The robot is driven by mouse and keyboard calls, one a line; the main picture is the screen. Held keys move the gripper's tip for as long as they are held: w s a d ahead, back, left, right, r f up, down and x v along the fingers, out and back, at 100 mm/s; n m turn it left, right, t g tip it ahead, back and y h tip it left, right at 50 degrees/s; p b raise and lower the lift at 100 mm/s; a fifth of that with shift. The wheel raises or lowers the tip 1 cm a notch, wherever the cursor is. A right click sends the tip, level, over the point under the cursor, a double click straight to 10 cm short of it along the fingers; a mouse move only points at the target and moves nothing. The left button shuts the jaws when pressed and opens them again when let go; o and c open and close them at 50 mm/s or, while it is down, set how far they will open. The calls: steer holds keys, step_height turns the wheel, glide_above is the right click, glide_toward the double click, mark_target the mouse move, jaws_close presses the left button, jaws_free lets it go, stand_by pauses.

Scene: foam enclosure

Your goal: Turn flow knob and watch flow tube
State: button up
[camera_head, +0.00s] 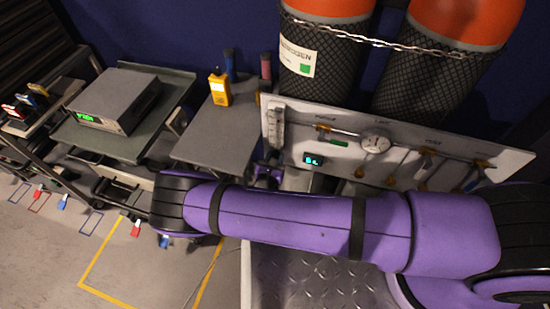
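A pale valve panel (505,158) stands at the right in the head view. An upright flow tube (277,127) with scale marks is mounted at its left end; its float is too small to read. I cannot make out the flow knob; the area below the tube is partly covered by my arm. My purple arm crosses the lower middle. A small dark and purple part of my gripper (268,176) shows behind the arm, just below the tube. Its fingers are too hidden to tell whether they are open or touch anything.
The panel carries a round gauge (375,143), a green-lit display (314,160) and brass valves. Orange-topped cylinders (325,60) stand chained behind it. Left are a grey table (215,145) with a yellow meter (219,89) and an instrument box (115,99) on a bench.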

steer(key=shift+n, duration=0.9)
steer(key=o, duration=0.9)
steer(key=v, duration=1)
steer(key=shift+s+a, duration=0.1)
steer(key=shift+s, duration=0.3)
